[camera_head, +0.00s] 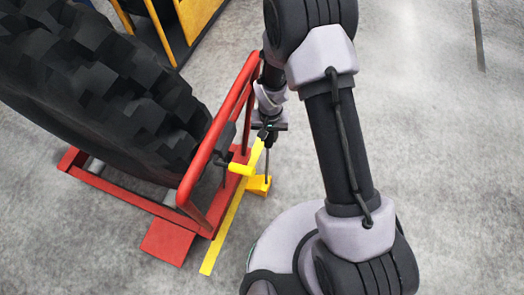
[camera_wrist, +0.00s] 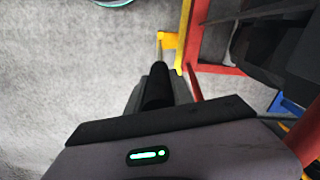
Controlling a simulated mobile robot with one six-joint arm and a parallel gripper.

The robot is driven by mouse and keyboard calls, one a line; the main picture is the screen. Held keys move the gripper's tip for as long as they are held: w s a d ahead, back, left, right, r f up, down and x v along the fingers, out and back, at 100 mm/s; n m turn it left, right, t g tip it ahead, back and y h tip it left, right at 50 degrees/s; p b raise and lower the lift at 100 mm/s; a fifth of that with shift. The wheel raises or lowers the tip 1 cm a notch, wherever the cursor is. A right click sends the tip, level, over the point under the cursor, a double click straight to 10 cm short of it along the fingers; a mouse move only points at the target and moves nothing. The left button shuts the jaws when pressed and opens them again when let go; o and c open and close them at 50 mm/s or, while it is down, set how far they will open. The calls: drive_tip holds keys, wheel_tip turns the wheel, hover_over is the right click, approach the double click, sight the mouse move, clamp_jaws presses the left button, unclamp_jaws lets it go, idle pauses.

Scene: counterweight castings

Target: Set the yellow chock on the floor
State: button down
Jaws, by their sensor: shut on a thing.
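The yellow chock (camera_head: 259,185) is a small block with a thin upright rod. It is beside the red stand, at the right edge of the yellow floor line (camera_head: 222,243). My gripper (camera_head: 267,143) is above it, shut on the upper part of the rod. The wrist view shows the chock (camera_wrist: 169,40) just beyond the dark fingers (camera_wrist: 157,82), which hide the grip itself. I cannot tell whether the chock's underside touches the floor.
A red frame (camera_head: 168,241) holds a large black tyre (camera_head: 105,90) at left. A yellow cylindrical handle (camera_head: 241,169) sticks out from the frame close to the rod. A yellow and blue structure (camera_head: 170,30) stands behind. Grey floor (camera_head: 440,130) is open at right.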

sight(269, 146)
wheel_tip(269, 146, down, 8)
drive_tip(key=shift+r+b, duration=0.25)
drive_tip(key=shift+b, duration=1)
drive_tip(key=shift+f, duration=0.2)
drive_tip(key=c, duration=1.1)
unclamp_jaws()
drive_tip(key=shift+r, duration=0.1)
